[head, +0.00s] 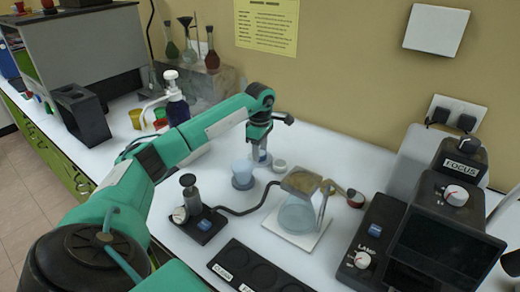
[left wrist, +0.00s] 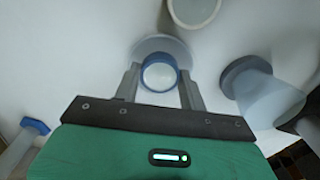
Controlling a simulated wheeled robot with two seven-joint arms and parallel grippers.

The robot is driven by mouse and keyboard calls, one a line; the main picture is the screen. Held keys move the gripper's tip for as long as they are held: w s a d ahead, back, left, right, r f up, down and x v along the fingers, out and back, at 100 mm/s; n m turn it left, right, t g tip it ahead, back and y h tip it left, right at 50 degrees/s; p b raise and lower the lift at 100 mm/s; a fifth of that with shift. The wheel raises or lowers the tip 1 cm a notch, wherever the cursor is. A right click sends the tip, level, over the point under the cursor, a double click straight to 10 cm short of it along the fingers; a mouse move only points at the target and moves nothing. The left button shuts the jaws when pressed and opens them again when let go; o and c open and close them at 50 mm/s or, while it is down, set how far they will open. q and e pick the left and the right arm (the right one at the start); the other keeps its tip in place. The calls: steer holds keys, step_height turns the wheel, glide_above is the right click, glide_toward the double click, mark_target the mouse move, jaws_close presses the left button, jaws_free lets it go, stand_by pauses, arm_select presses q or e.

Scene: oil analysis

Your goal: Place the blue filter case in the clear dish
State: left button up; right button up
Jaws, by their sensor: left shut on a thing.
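The blue filter case shows in the left wrist view as a blue ring around a pale round face (left wrist: 158,74). My left gripper (left wrist: 160,84) is shut on it, one finger on each side. In the head view the gripper (head: 260,147) points down at the bench, and a bit of the blue case (head: 261,155) shows between its fingers. A pale grey, see-through round thing (left wrist: 165,44), perhaps the clear dish, shows just behind the case in the left wrist view. Whether the case touches it I cannot tell. My right gripper is not in view.
A small white cup (head: 280,165) stands right of the gripper; it also shows in the left wrist view (left wrist: 194,10). A hazy blue-grey funnel-like vessel (head: 242,172) stands close by on the left. A flask (head: 297,215) and a gauge pump (head: 199,218) stand nearer.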

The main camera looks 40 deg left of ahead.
arm_select(q)
steer(key=shift+f, duration=0.1)
steer(key=o, duration=0.8)
steer(key=shift+o, duration=0.8)
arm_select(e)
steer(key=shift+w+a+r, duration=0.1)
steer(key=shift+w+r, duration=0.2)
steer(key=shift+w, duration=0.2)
